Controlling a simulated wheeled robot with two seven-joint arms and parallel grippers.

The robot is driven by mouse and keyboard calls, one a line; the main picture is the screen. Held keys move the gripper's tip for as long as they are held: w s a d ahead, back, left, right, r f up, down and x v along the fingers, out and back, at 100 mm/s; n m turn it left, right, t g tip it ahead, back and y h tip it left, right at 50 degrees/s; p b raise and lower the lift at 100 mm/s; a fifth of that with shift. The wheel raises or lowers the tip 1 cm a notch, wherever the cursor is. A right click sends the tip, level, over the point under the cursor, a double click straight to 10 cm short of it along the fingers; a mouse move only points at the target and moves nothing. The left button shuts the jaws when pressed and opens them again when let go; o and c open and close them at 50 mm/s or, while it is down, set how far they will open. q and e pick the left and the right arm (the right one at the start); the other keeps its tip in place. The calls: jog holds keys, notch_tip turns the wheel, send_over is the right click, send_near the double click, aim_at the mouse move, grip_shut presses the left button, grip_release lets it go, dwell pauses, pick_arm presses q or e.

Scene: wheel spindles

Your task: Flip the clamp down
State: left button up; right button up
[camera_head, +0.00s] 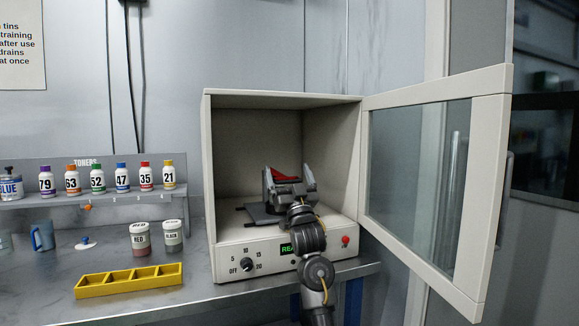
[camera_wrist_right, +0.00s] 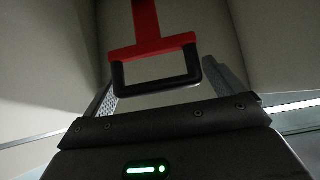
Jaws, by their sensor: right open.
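The red clamp (camera_head: 283,177) is inside the open white cabinet (camera_head: 207,180), mostly hidden behind my right gripper in the head view. In the right wrist view the clamp (camera_wrist_right: 150,48) is a red T-shaped arm ending in a black rectangular handle loop (camera_wrist_right: 157,84). My right gripper (camera_head: 289,180) reaches into the cabinet from the front. Its fingers (camera_wrist_right: 158,92) are open, one on each side of the handle loop, with gaps visible. A dark base plate (camera_head: 262,215) lies on the cabinet floor under the clamp. My left gripper is not in view.
The cabinet's glazed door (camera_head: 488,190) stands open to the right. A control panel with a dial (camera_head: 247,264) and a red button (camera_head: 346,240) runs below the opening. A yellow tray (camera_head: 130,291), jars and toner bottles (camera_head: 97,178) are on the left.

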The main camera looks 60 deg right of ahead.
jog(key=r, duration=0.4)
jog(key=shift+s+a, duration=0.3)
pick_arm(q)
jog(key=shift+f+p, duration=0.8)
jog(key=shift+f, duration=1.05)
pick_arm(e)
jog(key=s+a+r, duration=0.8)
jog(key=a, duration=0.2)
jog(key=shift+a+r, duration=0.2)
jog(key=shift+r, duration=0.2)
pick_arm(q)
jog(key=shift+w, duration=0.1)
pick_arm(e)
jog(key=shift+s, duration=0.1)
